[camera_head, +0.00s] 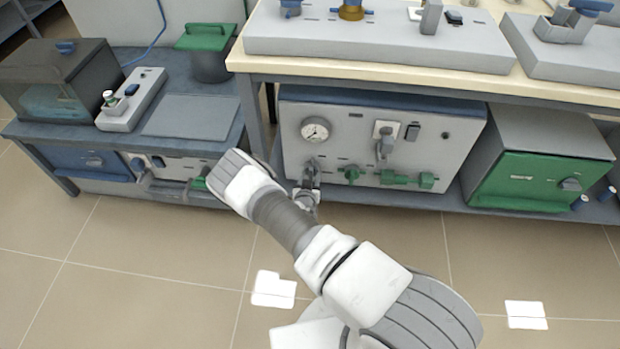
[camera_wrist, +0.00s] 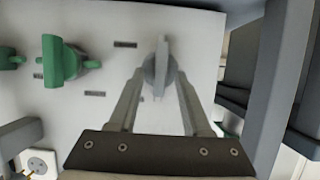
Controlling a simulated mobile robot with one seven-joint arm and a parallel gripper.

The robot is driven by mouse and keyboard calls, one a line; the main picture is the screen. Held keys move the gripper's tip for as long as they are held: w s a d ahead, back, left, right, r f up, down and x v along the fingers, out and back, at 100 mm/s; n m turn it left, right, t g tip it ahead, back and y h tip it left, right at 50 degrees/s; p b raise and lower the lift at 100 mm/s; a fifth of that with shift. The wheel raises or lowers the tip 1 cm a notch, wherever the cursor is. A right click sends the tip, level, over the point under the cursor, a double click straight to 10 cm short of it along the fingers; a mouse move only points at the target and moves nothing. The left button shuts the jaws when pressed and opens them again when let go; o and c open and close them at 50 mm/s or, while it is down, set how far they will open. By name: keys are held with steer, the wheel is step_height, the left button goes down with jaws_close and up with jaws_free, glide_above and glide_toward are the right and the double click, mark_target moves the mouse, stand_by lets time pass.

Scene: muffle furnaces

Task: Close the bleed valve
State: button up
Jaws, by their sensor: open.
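The grey front panel (camera_head: 345,155) of the unit on the lower shelf carries a grey lever knob (camera_head: 311,166) at its lower left and several green valve handles. In the wrist view the grey knob (camera_wrist: 160,62) stands between the tips of my gripper (camera_wrist: 161,82). The fingers are apart, one on each side of it; contact cannot be told. A green valve handle (camera_wrist: 64,62) is left of it there; in the head view this green handle (camera_head: 352,173) is to the right. No readable label shows which is the bleed valve. My gripper (camera_head: 307,191) is partly hidden by my arm.
A round gauge (camera_head: 316,129) is above the grey knob. A grey table leg (camera_wrist: 270,90) stands close on the right in the wrist view. A white socket (camera_wrist: 38,164) is at its lower left. A green-fronted furnace (camera_head: 525,178) stands to the right. The tiled floor in front is open.

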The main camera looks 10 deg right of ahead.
steer(key=shift+c, duration=0.3)
jaws_close()
steer(key=shift+a+n, duration=0.1)
steer(key=shift+n, duration=0.2)
steer(key=shift+w+a+f+n+t+h, duration=0.2)
steer(key=shift+n+h, duration=1.05)
steer(key=shift+n, duration=0.9)
steer(key=shift+s+a+f+n+t+h, duration=0.15)
steer(key=shift+a+f+n+h, duration=0.15)
steer(key=shift+n+h, duration=1.35)
steer(key=shift+w+a+f+n+t+h, duration=0.25)
steer(key=shift+n+h, duration=0.55)
steer(key=shift+n, duration=1.8)
steer(key=shift+o, duration=0.3)
jaws_free()
steer(key=shift+s, duration=0.1)
